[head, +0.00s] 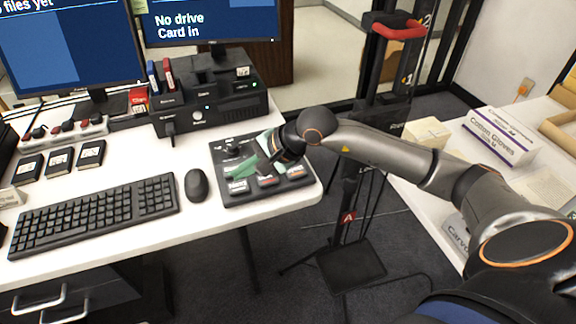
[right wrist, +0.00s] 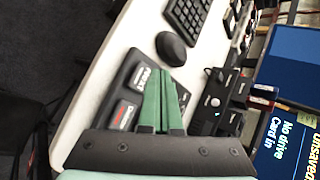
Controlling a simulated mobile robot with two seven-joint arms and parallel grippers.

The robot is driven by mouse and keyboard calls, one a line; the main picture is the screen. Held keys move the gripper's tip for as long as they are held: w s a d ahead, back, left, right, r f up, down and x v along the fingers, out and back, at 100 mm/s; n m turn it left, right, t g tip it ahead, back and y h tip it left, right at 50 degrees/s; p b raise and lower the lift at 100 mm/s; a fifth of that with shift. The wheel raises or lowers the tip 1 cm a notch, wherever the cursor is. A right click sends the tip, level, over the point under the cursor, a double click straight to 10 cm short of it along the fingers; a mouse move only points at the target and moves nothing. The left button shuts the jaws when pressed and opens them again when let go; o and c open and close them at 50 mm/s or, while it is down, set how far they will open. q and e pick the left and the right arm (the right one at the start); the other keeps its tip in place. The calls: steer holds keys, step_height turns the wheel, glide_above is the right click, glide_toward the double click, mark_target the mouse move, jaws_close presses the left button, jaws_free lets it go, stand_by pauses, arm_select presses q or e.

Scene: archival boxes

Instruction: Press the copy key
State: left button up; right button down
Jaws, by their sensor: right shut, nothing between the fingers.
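The dark key panel (head: 228,200) lies on the right end of the white desk. It carries a front row of keys with pale and red labels, among them a front key (head: 267,181). I cannot read which one is the copy key. My right gripper (head: 242,168) reaches over the panel from the right, its green fingers pointing down at the keys and hiding part of them. In the right wrist view the fingers (right wrist: 160,80) are together and empty over the panel (right wrist: 115,91), with two labelled keys beside them. Contact with a key cannot be told. My left gripper is out of view.
A mouse (head: 196,185) and keyboard (head: 95,215) lie left of the panel. A black drive unit (head: 205,112) stands behind it. A monitor (head: 208,22) reads "No drive Card in". A black stand (head: 350,190) rises right of the desk, before a table with boxes.

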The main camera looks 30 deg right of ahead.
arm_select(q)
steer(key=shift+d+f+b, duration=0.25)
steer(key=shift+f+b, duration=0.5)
arm_select(e)
steer(key=w+d+r+n+t+h, duration=0.1)
steer(key=w+d+r+h, duration=0.1)
steer(key=d, duration=0.5)
steer(key=w+d+r+n+t+h, duration=0.1)
steer(key=w+d+r+n+h, duration=0.1)
steer(key=d+h, duration=0.3)
steer(key=d+r, duration=0.1)
steer(key=d, duration=0.2)
steer(key=shift+w+t, duration=0.3)
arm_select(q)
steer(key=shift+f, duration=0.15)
arm_select(e)
steer(key=shift+f, duration=0.2)
step_height(320, 180, down, 6)
steer(key=b, duration=0.4)
steer(key=shift+f, duration=0.25)
steer(key=shift+f+b, duration=0.9)
steer(key=shift+b, duration=0.1)
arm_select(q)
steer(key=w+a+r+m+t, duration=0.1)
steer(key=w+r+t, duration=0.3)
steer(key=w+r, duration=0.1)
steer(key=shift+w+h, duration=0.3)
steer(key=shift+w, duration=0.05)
arm_select(e)
steer(key=shift+f, duration=0.1)
